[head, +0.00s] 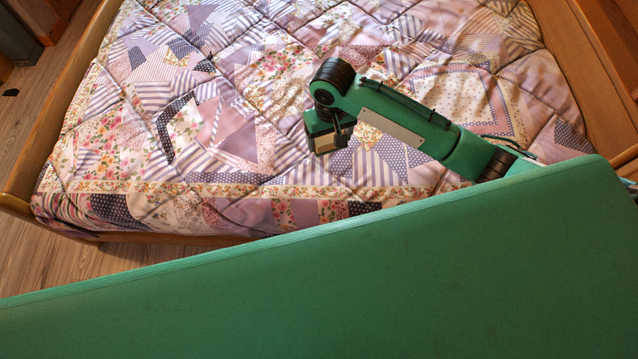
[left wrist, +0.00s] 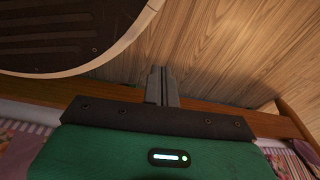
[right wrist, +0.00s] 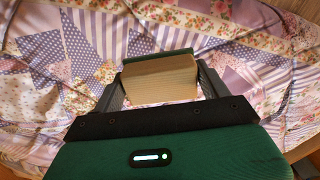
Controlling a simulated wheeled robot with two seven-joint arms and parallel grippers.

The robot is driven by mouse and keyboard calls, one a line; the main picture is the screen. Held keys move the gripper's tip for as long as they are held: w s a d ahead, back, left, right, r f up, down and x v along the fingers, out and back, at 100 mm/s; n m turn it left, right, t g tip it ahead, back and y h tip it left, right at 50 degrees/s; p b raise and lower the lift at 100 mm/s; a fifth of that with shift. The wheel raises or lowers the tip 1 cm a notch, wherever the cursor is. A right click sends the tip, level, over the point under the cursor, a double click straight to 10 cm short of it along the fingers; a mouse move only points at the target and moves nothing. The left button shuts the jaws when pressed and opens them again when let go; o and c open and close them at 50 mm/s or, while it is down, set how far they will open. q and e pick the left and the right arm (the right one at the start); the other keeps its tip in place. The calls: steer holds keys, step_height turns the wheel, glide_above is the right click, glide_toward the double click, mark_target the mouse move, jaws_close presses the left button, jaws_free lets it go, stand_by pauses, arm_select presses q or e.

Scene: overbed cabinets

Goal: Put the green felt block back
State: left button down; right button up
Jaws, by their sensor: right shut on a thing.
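The green felt block (right wrist: 160,78) is between the fingers of my right gripper (right wrist: 160,88) in the right wrist view. Its near face is plain beige, and a green strip shows along its far top edge. The right gripper is shut on it and holds it over the patchwork quilt; I cannot tell the height. In the head view my right gripper (head: 328,143) is over the middle of the bed. My left gripper (left wrist: 163,87) shows only in the left wrist view, with its fingers together and nothing visible between them. The block's resting place is not identifiable here.
The bed's quilt (head: 215,100) fills much of the head view. A wooden bed rail (head: 50,110) runs along its left side, and a wooden side panel (head: 590,70) stands at the right. Bare wood floor (left wrist: 225,45) shows in the left wrist view beside a wooden rail.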

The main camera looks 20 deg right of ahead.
steer(key=b, duration=0.2)
glide_above(327, 183)
step_height(327, 183, down, 16)
steer(key=shift+r, duration=0.1)
arm_select(q)
steer(key=w+d+r, duration=0.1)
steer(key=w+r, duration=0.2)
steer(key=r, duration=0.2)
steer(key=shift+w+d+r, duration=0.2)
steer(key=shift+w+r, duration=0.2)
arm_select(e)
steer(key=shift+f, duration=2.35)
steer(key=o, duration=0.9)
steer(key=shift+f, duration=0.1)
arm_select(q)
steer(key=f, duration=0.1)
steer(key=s+f+p, duration=0.1)
steer(key=s+a+f, duration=0.1)
steer(key=f, duration=0.1)
steer(key=shift+s, duration=0.25)
arm_select(e)
step_height(327, 183, up, 12)
steer(key=shift+w+r, duration=0.1)
steer(key=shift+r, duration=0.05)
